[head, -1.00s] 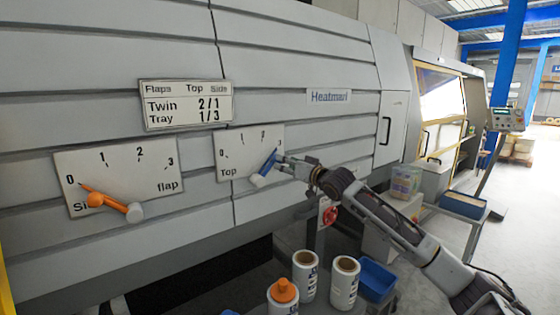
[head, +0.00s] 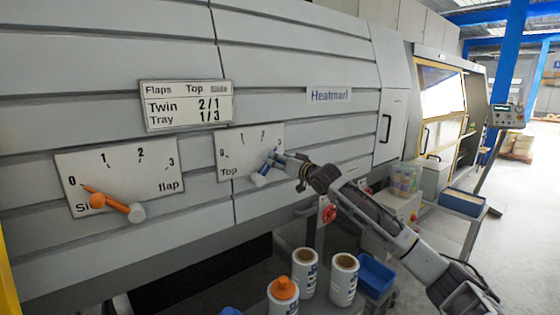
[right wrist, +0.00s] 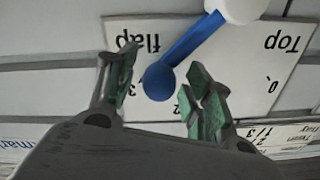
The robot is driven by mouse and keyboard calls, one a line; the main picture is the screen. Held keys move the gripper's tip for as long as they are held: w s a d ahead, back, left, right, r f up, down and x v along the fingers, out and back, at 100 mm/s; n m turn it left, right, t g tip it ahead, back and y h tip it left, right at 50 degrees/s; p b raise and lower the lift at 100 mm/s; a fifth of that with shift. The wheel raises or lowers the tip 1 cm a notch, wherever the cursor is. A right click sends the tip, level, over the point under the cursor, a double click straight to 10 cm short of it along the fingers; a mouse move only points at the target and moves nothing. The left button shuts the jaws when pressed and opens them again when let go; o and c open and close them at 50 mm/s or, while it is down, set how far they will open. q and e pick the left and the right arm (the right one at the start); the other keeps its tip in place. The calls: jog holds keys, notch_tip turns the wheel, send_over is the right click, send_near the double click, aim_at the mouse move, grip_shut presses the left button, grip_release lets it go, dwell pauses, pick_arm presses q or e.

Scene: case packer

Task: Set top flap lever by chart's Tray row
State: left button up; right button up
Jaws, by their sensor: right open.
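The chart (head: 186,106) on the machine wall shows Tray as 1/3 under Flaps, Top, Side. The top flap plate (head: 236,146) carries a blue lever (head: 262,171), partly hidden by my fingers. In the right wrist view, upside down, the blue lever (right wrist: 190,46) runs from a white hub (right wrist: 238,8) to a round blue knob (right wrist: 158,82), leaning toward the scale's high end; its exact mark is unclear. My right gripper (head: 273,158) is open, its green-padded fingers (right wrist: 162,92) on either side of the knob; contact is unclear. My left gripper is out of view.
The side flap plate (head: 117,178) has an orange lever (head: 98,201) pointing at 0. Below stand white rolls (head: 344,283), one with an orange top (head: 284,289), and a blue bin (head: 376,275). The wall before the plates is otherwise clear.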

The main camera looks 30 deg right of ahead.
jog(key=shift+c, duration=0.2)
grip_shut()
dwell(0.4)
